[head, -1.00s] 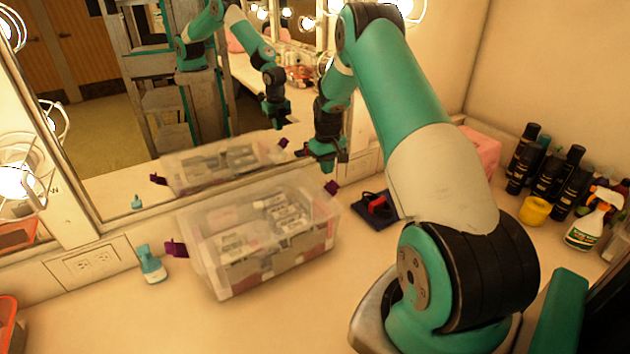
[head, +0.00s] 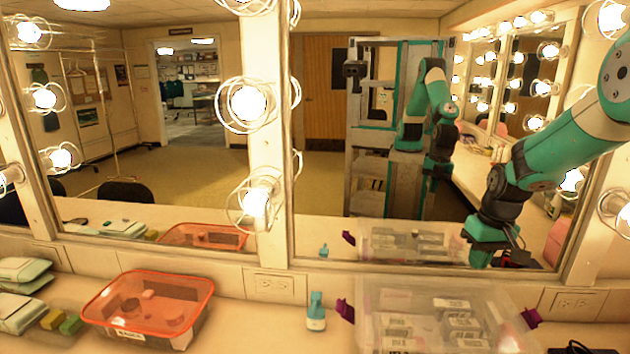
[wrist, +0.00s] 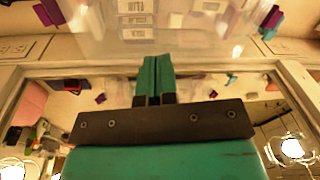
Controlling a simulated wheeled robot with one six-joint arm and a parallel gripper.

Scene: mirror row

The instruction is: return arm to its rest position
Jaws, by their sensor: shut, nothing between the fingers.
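My gripper (head: 482,257) hangs from my teal arm, which enters at the right of the head view. Its fingers are shut with nothing between them. In the head view it appears above the back part of the clear bin, in front of the mirror; the exact gap is unclear. In the wrist view the two teal fingers (wrist: 155,78) lie side by side, with the clear bin (wrist: 190,40) beyond them. The arm is bent, with the gripper pointing down.
The clear bin (head: 400,293) with purple latches holds labelled boxes. An orange-rimmed tray (head: 105,298), a teal bottle (head: 316,312) and pale green cases (head: 22,312) stand to its left. The mirror (head: 330,150) with caged bulbs rises behind the counter and reflects my arm.

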